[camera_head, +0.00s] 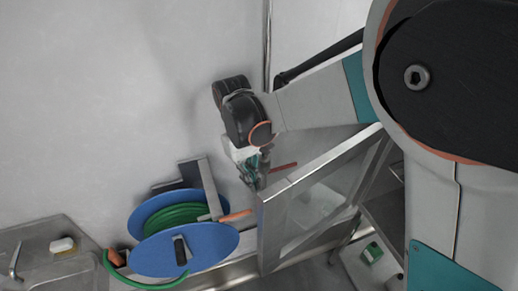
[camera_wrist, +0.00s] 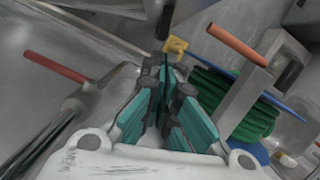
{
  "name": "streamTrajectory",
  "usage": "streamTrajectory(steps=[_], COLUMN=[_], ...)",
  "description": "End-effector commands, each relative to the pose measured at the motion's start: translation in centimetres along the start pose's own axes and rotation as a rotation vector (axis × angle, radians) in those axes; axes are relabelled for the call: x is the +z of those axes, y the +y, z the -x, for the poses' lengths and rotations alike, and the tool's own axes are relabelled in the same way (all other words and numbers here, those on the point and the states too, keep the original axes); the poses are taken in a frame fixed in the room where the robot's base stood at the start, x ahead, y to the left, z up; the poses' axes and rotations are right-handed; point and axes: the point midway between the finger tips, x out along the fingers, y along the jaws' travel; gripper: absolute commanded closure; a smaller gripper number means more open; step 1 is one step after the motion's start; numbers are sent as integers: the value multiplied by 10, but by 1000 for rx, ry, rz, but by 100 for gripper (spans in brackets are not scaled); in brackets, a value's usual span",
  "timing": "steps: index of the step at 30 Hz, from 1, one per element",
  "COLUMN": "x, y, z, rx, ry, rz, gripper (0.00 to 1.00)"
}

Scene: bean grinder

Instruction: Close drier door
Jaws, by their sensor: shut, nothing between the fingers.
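The drier door (camera_head: 318,196) is a metal frame with a glass pane. In the head view it stands open, angled out at centre right. My gripper (camera_head: 257,184) is near the door's left upper corner, pointing down. It is shut and empty; I cannot tell whether it touches the frame. In the wrist view the closed teal fingers of my gripper (camera_wrist: 166,68) meet in the middle. A red rod (camera_head: 284,167) sticks out near the door's top edge, just right of my gripper; a red rod also shows in the wrist view (camera_wrist: 57,67).
A blue hose reel (camera_head: 187,249) with green hose stands left of the door. An orange-tipped rod (camera_head: 236,215) points toward my gripper. A metal sink (camera_head: 75,273) is at the lower left. Open shelving (camera_head: 355,268) shows at the lower right. The wall is behind.

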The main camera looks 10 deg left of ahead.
Motion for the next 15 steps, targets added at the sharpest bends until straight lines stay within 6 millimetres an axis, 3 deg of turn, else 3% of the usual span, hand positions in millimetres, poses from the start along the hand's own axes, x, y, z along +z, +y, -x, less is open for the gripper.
streamTrajectory(steps=[8, 15], x=[0, 31], y=[1, 1], z=[-55, -61], rx=[0, 0], ry=[1, 1], rz=[0, 0], gripper=[100, 100])
